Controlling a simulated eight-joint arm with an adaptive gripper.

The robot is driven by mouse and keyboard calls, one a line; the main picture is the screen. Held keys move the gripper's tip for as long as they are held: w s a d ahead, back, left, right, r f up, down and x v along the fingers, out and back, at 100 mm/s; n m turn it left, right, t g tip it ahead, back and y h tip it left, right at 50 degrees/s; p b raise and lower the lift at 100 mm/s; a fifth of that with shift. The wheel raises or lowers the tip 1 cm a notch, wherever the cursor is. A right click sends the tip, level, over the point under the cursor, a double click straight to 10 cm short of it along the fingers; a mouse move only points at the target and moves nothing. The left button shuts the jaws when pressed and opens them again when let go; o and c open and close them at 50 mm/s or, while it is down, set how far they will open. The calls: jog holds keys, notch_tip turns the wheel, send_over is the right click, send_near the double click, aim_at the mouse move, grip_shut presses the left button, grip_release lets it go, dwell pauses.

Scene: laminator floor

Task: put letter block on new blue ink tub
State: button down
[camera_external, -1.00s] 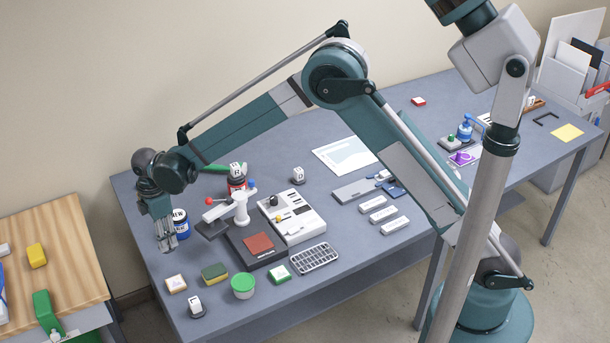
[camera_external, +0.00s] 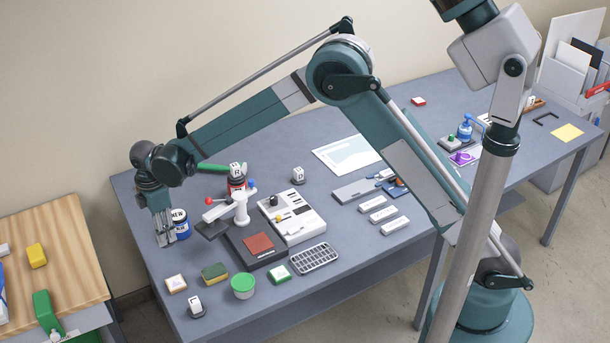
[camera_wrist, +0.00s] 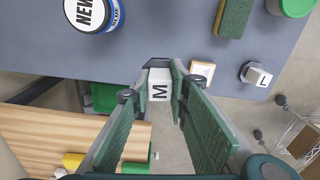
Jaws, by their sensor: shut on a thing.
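My gripper (camera_wrist: 163,85) is shut on a white letter block (camera_wrist: 159,90) marked M, held between its fingertips. The block cannot be made out in the external view, where my gripper (camera_external: 164,240) hangs at the table's left edge. The new blue ink tub (camera_external: 181,224) stands upright on the table, just right of and partly behind my gripper. In the wrist view the tub (camera_wrist: 88,12) is at the top left, its white lid reading NEW. The held block is apart from it, and no block is on that lid.
A red tub (camera_external: 237,184) carries another letter block (camera_external: 237,169). More letter blocks stand at the front (camera_external: 195,304) and back (camera_external: 298,174). A white hand press (camera_external: 239,208) is right of the blue tub. A sponge (camera_external: 214,272) lies in front. A wooden table (camera_external: 70,250) stands left.

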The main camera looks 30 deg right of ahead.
notch_tip(320, 180, up, 9)
jog(key=m+p, duration=0.1)
jog(key=p, duration=0.3)
send_over(177, 215)
jog(key=shift+w, duration=0.1)
jog(key=shift+f+p, duration=0.35)
jog(key=shift+f, duration=2.75)
jog(key=shift+f, duration=0.1)
jog(key=shift+f, duration=1.75)
jog(key=shift+f, duration=0.15)
jog(key=c, duration=2.6)
grip_release()
jog(key=o, duration=0.4)
